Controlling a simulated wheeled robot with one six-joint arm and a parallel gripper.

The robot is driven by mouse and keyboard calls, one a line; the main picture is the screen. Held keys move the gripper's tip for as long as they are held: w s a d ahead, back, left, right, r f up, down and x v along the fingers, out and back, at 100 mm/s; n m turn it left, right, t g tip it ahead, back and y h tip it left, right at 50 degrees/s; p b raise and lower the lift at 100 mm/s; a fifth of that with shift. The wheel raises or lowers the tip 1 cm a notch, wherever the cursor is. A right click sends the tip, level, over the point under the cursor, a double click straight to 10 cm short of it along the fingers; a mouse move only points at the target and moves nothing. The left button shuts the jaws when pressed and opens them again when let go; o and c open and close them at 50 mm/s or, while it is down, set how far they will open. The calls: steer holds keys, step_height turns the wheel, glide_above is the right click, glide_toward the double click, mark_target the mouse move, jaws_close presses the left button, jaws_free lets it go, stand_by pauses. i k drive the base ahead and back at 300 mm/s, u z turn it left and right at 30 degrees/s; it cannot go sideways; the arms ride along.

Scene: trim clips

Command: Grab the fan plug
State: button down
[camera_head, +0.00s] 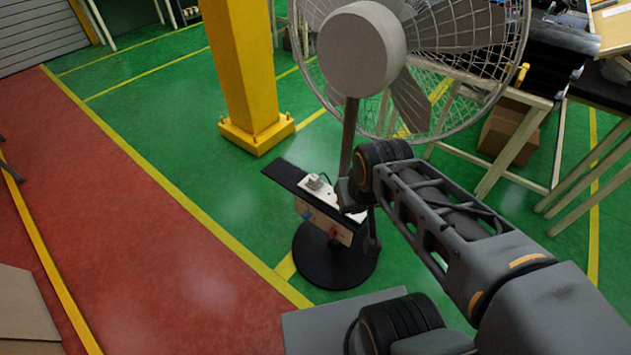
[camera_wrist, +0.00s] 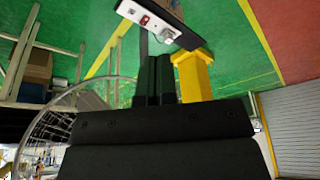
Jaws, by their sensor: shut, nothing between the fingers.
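The fan plug (camera_head: 314,182) is a small pale block sitting in a white socket panel (camera_head: 330,195) with a dark cable at it. In the wrist view the plug (camera_wrist: 168,34) shows near the top, on the white panel beside a red switch (camera_wrist: 145,20). My gripper (camera_wrist: 155,60) is shut and empty, its two black fingers together. In the wrist picture its tips lie just below the plug and apart from it. In the head view the end of my arm is right of the plug, covering the right end of the panel; the fingers are hard to make out there.
The large caged fan (camera_head: 362,50) stands behind the panel, its pole and round black base (camera_head: 335,265) close to my arm. A yellow pillar (camera_head: 245,75) stands behind left. Workbenches and a cardboard box (camera_head: 508,130) are at right.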

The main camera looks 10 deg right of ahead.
mark_target(314, 180)
steer(key=z, duration=0.05)
steer(key=k, duration=0.45)
steer(key=u, duration=1.05)
steer(key=i, duration=1)
steer(key=u, duration=0.35)
